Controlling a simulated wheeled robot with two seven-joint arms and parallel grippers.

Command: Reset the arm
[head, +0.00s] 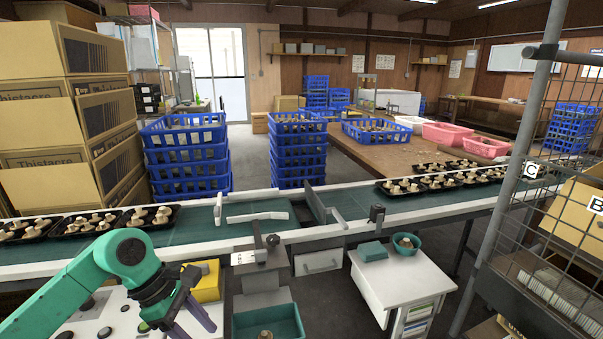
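My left arm, green and black, comes in from the lower left. Its gripper (197,322) points down and right, near the bottom edge of the head view. Its two purple-grey fingers look apart, with nothing visible between them. It hangs in front of the conveyor, left of a teal bin (268,324) with something small and brown in it. My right gripper is not in view. Black trays of mushrooms (90,222) stand on the belt at left, and more trays (440,181) stand on its right part.
The conveyor (330,212) crosses the view, with metal guides (318,204) at its middle. A white cabinet (402,282) holds a teal bowl (407,244). A yellow box (206,283) sits behind my gripper. Blue crates (187,155) and cartons (70,110) stack behind. A mesh fence (545,200) stands at right.

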